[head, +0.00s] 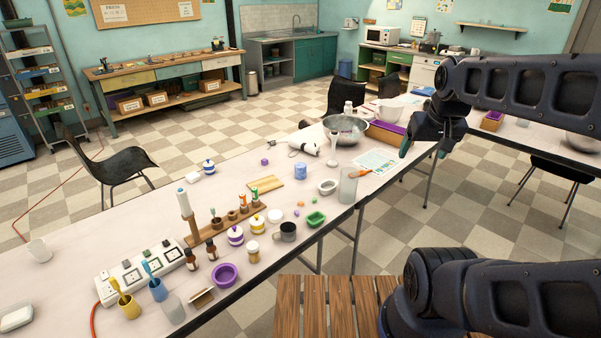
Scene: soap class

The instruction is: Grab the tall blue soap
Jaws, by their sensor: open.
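A short-looking blue cylinder (300,172) stands upright on the long table, near its middle. It is the plainest blue block-like thing in view, but I cannot tell for sure that it is the tall blue soap. My gripper (424,149) is at the right, raised near the far right part of the table, with its fingers pointing down. It is open and no object shows between the fingers. It is well to the right of the blue cylinder and apart from it.
The long table (90,232) is crowded. Around the blue cylinder are a wooden board (266,183), a white bowl (328,187), a clear tall container (348,186) and a white hair dryer (303,147). A metal bowl (345,128) and purple-topped box (386,132) stand nearer my gripper.

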